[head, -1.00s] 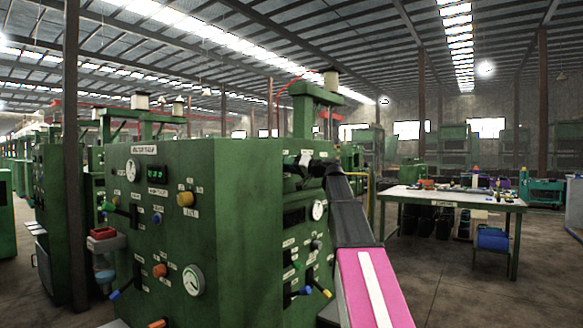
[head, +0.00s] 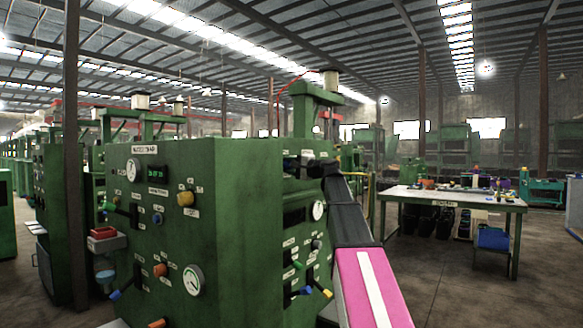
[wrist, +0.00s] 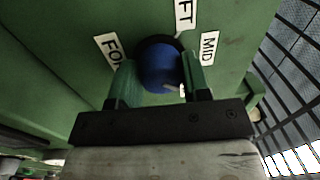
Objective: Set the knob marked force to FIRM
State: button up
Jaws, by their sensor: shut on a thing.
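In the wrist view, a round blue knob (wrist: 158,66) sits on a green panel between the two fingers of my gripper (wrist: 163,76). The fingers are shut on its sides. Around it are white labels: a partly covered one starting "FO" (wrist: 110,50), one ending "FT" (wrist: 186,14), and "MID" (wrist: 208,48). A small pale mark shows on the knob's lower right edge. No label reading FIRM can be read; part of the dial is hidden by the fingers.
The green machine (head: 180,240) carries other knobs, levers and gauges, such as an orange knob (head: 186,198) and a blue knob (head: 157,218) on its front. A worktable (head: 440,198) with small items stands at the right. Floor between them is open.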

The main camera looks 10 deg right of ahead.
jog(key=shift+m, duration=0.6)
jog(key=o, duration=0.9)
jog(key=v, duration=1.1)
jog(key=shift+a, duration=0.15)
